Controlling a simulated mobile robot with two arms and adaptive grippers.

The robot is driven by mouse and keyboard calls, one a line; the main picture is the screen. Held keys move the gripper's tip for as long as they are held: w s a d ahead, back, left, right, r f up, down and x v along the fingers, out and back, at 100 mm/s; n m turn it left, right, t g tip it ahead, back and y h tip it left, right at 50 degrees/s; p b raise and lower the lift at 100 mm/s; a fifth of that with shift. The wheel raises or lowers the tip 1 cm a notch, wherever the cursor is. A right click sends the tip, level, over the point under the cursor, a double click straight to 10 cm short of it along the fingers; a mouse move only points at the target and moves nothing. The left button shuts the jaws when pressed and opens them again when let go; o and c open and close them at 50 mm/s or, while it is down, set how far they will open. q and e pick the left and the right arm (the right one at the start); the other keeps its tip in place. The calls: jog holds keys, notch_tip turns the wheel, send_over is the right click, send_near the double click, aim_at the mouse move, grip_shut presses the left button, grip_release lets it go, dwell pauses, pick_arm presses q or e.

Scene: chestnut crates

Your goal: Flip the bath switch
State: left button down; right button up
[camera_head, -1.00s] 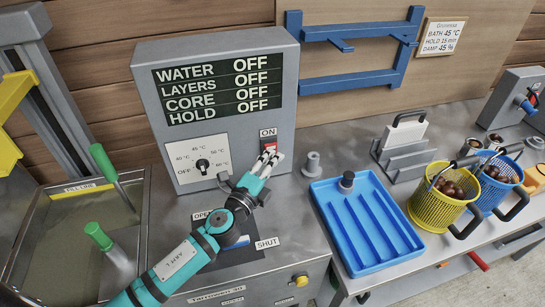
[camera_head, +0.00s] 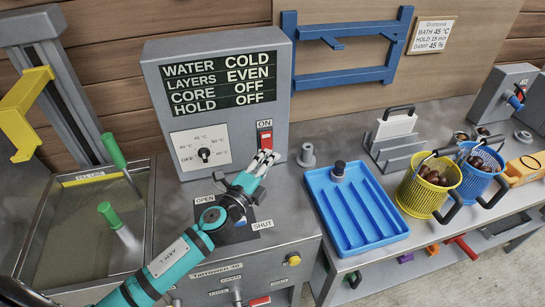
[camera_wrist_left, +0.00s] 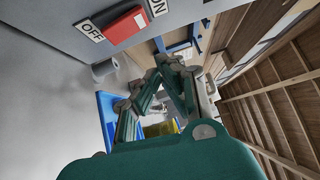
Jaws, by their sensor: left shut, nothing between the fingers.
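The bath switch (camera_head: 266,138) is a red rocker under an ON label on the grey control box (camera_head: 219,48). It also shows large in the left wrist view (camera_wrist_left: 124,25), between OFF and ON labels. The box display reads WATER COLD, LAYERS EVEN, CORE OFF, HOLD OFF. My left gripper (camera_head: 266,157) is shut and empty, its fingertips just below the switch in the head view. In the wrist view (camera_wrist_left: 170,62) the closed fingers are clear of the switch. My right gripper is not in view.
A dial (camera_head: 204,154) sits left of the switch, and an OPEN/SHUT plate lies below my gripper. A blue tray (camera_head: 354,208), yellow basket (camera_head: 428,187) and blue basket (camera_head: 479,172) stand to the right. A water tank (camera_head: 85,225) with green handles is at left.

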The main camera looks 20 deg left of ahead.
pick_arm(q)
jog(key=b+v, duration=0.1)
jog(key=v, duration=0.6)
jog(key=shift+a+r, duration=0.4)
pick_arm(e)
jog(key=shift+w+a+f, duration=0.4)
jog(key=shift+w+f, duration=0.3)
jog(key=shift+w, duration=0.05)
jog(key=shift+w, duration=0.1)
